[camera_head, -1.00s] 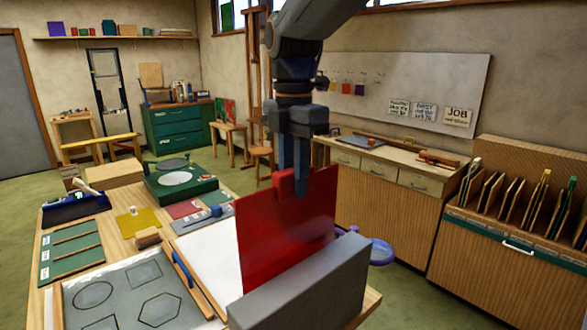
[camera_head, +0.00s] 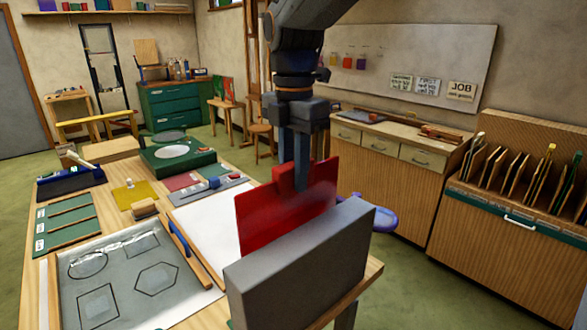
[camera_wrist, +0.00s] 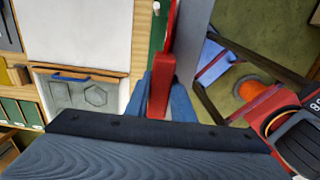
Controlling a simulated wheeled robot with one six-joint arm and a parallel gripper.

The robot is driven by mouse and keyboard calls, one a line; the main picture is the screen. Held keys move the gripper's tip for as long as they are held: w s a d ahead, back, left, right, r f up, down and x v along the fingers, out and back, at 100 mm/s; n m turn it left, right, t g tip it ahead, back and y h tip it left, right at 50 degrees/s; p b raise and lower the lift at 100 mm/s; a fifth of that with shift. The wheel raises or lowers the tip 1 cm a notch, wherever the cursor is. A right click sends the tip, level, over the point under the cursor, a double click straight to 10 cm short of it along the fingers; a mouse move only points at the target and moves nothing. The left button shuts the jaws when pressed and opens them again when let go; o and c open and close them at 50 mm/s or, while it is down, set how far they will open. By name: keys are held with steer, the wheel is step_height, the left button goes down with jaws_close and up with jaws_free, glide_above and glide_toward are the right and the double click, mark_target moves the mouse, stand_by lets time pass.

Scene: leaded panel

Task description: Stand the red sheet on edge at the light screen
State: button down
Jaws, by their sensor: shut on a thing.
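My gripper (camera_head: 302,185) points down and is shut on the top edge of the red sheet (camera_head: 270,218). The sheet is upright, close beside a thick grey upright slab (camera_head: 300,270) at the table's near right edge; this may be the light screen, as its far face is hidden. The slab hides the sheet's lower edge in the head view, so I cannot tell whether it touches the table. In the wrist view the red sheet (camera_wrist: 160,88) is seen edge-on between my fingers, with the grey slab (camera_wrist: 190,45) just to its right.
A white board (camera_head: 205,220) lies flat left of the sheet. A grey pattern tray (camera_head: 130,280), green strips (camera_head: 68,228) and a yellow piece (camera_head: 137,197) cover the table's left. A purple ring-shaped thing (camera_head: 378,214) shows behind the slab.

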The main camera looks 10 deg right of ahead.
steer(key=shift+f+b, duration=0.75)
steer(key=shift+f, duration=1.2)
steer(key=c, duration=1.5)
jaws_free()
steer(key=shift+c, duration=0.2)
steer(key=shift+o, duration=0.5)
steer(key=shift+f, duration=0.15)
step_height(320, 180, up, 8)
steer(key=shift+f+b, duration=0.1)
steer(key=shift+b, duration=1)
